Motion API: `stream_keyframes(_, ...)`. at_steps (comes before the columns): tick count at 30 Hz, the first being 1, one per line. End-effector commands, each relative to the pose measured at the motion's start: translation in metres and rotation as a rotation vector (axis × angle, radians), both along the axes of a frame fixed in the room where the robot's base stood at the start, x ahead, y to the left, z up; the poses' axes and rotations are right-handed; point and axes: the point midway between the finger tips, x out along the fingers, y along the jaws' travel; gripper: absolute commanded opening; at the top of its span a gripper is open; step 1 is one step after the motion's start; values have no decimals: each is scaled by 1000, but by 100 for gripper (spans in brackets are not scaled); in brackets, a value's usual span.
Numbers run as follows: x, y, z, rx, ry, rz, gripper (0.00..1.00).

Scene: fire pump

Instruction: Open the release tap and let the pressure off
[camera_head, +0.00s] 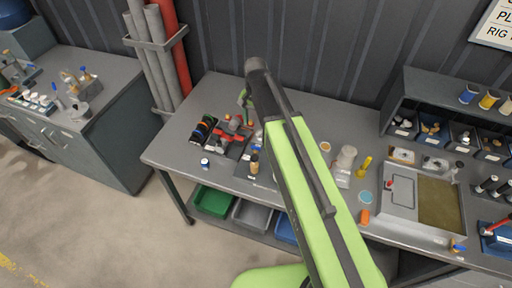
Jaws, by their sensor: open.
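My green arm rises across the middle of the view and bends at a dark joint, with its far end reaching down over the workbench (180,152). My gripper (247,116) is small and partly hidden behind the arm; it is open, above the bench near a group of red and dark parts (233,128). These parts may belong to the pump, but they are too small to tell. I cannot make out the release tap. The bench surface directly behind my arm is hidden.
A small blue-and-white jar (205,163) stands near the front edge. Bottles, a yellow item (364,167) and a shallow tray (399,199) are at right. Bins (213,201) sit below. A cabinet (110,125) stands left.

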Motion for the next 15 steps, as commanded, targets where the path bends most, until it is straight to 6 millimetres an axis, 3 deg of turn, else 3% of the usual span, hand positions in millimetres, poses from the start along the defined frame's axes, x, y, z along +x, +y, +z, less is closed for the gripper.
stream_keyframes(1, 0, 0, -20, 0, 0, 0, 62)
stream_keyframes(15, 0, 0, -120, 0, 0, 0, 62)
